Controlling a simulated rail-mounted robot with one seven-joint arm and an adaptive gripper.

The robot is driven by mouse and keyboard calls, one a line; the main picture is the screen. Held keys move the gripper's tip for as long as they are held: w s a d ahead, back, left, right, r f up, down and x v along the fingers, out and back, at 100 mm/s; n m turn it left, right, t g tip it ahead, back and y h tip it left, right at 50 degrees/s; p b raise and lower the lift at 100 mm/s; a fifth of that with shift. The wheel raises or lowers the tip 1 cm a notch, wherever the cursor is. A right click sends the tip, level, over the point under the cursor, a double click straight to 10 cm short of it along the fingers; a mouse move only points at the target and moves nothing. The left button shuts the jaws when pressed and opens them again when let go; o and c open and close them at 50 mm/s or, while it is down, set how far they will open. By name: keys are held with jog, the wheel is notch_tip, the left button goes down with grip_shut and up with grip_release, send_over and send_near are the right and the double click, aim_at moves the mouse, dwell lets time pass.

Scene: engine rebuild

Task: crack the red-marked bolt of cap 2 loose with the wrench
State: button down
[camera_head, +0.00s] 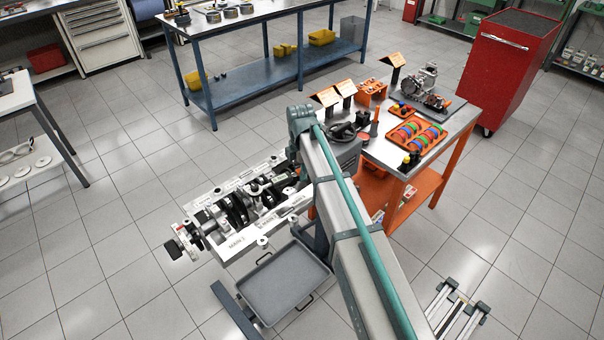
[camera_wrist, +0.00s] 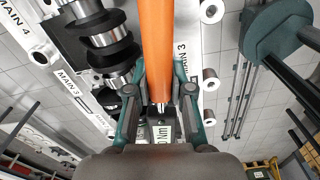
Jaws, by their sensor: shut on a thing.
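My gripper (camera_wrist: 159,88) is shut on the wrench (camera_wrist: 157,40), with a teal finger on each side of its orange handle. The handle runs up out of the wrist view, so the wrench's far end is hidden. A dark part with a label ending in "Nm" sits at the near end. The upturned engine block (camera_head: 243,241) stands left of my arm in the head view, its dark crankshaft (camera_wrist: 110,38) showing beside the wrench in the wrist view. Labels for MAIN 3 and MAIN 4 are readable there. I cannot make out cap 2 or its red-marked bolt. My arm hides my gripper in the head view.
A grey tray (camera_head: 283,283) lies below the block. An orange-framed bench (camera_head: 449,138) with parts trays stands right of my arm. A red cabinet (camera_head: 505,70) and a blue workbench (camera_head: 240,25) stand behind. Floor left of the block is clear.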

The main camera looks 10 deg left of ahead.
aim_at(288, 169)
jog(key=shift+w+a, duration=0.25)
jog(key=shift+w, duration=0.05)
dwell(0.4)
jog(key=shift+w+a+n, duration=0.4)
jog(key=shift+w+n, duration=0.05)
jog(key=shift+n, duration=0.25)
jog(key=shift+w+a, duration=0.1)
jog(key=shift+w+a+n, duration=0.45)
jog(key=shift+a+n, duration=0.05)
jog(key=shift+w+a, duration=0.1)
dwell(0.6)
jog(key=shift+w+a, duration=0.1)
jog(key=shift+w+a+n, duration=0.3)
jog(key=shift+a+n, duration=0.15)
jog(key=shift+n, duration=0.15)
jog(key=shift+a, duration=0.1)
jog(key=shift+w+a+n, duration=0.4)
jog(key=shift+a+n, duration=0.15)
jog(key=shift+n, duration=0.05)
